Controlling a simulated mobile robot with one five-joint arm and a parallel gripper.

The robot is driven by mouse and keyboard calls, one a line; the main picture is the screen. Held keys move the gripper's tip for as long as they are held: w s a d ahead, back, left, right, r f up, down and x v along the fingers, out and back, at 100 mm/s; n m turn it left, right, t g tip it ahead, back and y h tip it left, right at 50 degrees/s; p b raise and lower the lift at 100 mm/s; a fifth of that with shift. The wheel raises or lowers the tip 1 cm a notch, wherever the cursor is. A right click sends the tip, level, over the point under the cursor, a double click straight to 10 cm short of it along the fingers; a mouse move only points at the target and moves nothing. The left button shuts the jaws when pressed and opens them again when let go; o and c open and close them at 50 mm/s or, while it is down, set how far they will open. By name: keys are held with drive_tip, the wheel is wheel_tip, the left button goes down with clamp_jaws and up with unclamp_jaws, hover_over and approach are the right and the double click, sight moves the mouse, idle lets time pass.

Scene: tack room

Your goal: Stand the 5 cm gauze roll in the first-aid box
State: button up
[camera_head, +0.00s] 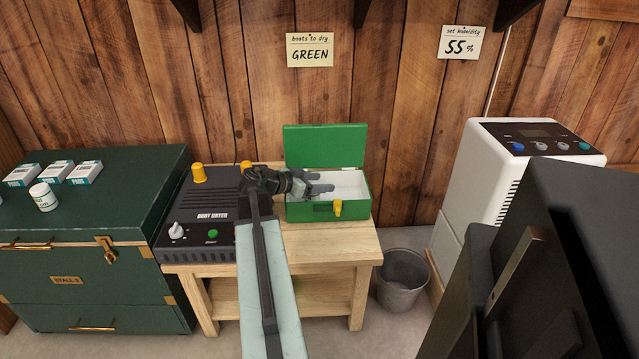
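The open green first-aid box (304,212) stands on the wooden bench, its lid raised at the back and its yellow latch in front. Its pale interior shows on the right; my arm and gripper hide the left part. My gripper (322,188) is over the box opening, its grey fingers pointing right. Whether they are apart or shut, or hold anything, is too small to tell. A small white cylinder with a green label (43,196) stands upright on the green trunk at left. It may be a gauze roll; its label is not readable.
Several small white-and-teal cartons (84,173) lie on the green trunk (130,185). The black boot dryer (203,207) sits left of the box on the bench (345,246). A metal bucket (402,280) and a white dehumidifier (480,180) stand to the right.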

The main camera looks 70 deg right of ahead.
drive_tip(key=shift+r, duration=0.2)
drive_tip(key=shift+w+a+r+p, duration=0.15)
drive_tip(key=shift+a+r+p, duration=0.1)
drive_tip(key=shift+r+p, duration=0.25)
drive_tip(key=shift+w+a+r+p, duration=0.15)
drive_tip(key=shift+a+r+p, duration=0.1)
drive_tip(key=shift+r+p, duration=0.25)
drive_tip(key=p+v, duration=0.3)
drive_tip(key=v, duration=0.7)
drive_tip(key=shift+w+a+f+p, duration=0.2)
drive_tip(key=shift+a+p, duration=0.1)
drive_tip(key=shift+p, duration=0.1)
